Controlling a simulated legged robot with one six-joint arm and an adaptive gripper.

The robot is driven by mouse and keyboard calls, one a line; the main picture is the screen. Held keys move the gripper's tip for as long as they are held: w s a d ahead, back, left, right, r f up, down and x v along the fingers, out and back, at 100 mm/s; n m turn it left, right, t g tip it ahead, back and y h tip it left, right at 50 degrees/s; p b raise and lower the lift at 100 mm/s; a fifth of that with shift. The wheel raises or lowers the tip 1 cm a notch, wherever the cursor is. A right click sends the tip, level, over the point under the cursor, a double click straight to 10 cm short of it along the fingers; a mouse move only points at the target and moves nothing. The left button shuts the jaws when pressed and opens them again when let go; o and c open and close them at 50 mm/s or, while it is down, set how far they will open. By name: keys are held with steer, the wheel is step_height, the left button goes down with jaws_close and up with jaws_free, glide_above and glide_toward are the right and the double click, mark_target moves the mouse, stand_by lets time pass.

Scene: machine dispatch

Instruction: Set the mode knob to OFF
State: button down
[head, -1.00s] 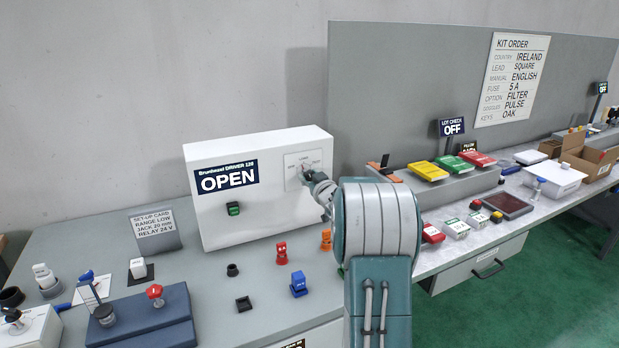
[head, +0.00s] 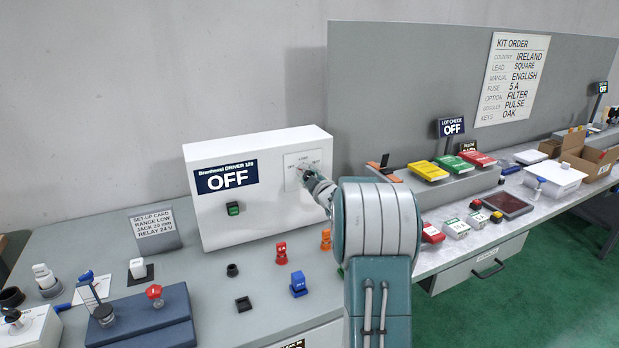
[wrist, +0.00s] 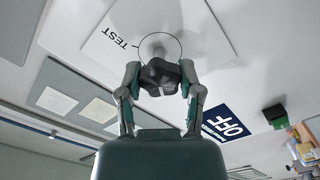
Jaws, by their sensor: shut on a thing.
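The white driver box (head: 258,214) stands at the back of the bench. Its dark display (head: 225,178) reads OFF, and the display also shows in the wrist view (wrist: 222,124). The mode knob (wrist: 158,72) is dark and sits on a pale dial plate (head: 308,162) at the upper right of the box face. My gripper (wrist: 159,82) is shut on the knob, one finger on each side. In the head view my gripper (head: 310,177) is at the dial and covers much of the knob. TEST is legible on the plate in the wrist view.
A green button (head: 233,209) is on the box face below the display. Red (head: 281,253) and orange (head: 326,240) pieces and a blue block (head: 298,284) stand on the bench in front. A grey panel (head: 400,90) rises behind, to the right.

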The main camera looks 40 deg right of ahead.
steer(key=shift+w+a, duration=0.1)
steer(key=shift+a, duration=0.05)
stand_by(0.3)
steer(key=shift+c, duration=1.3)
jaws_free()
steer(key=shift+w, duration=0.1)
steer(key=v, duration=1.2)
steer(key=shift+f, duration=0.15)
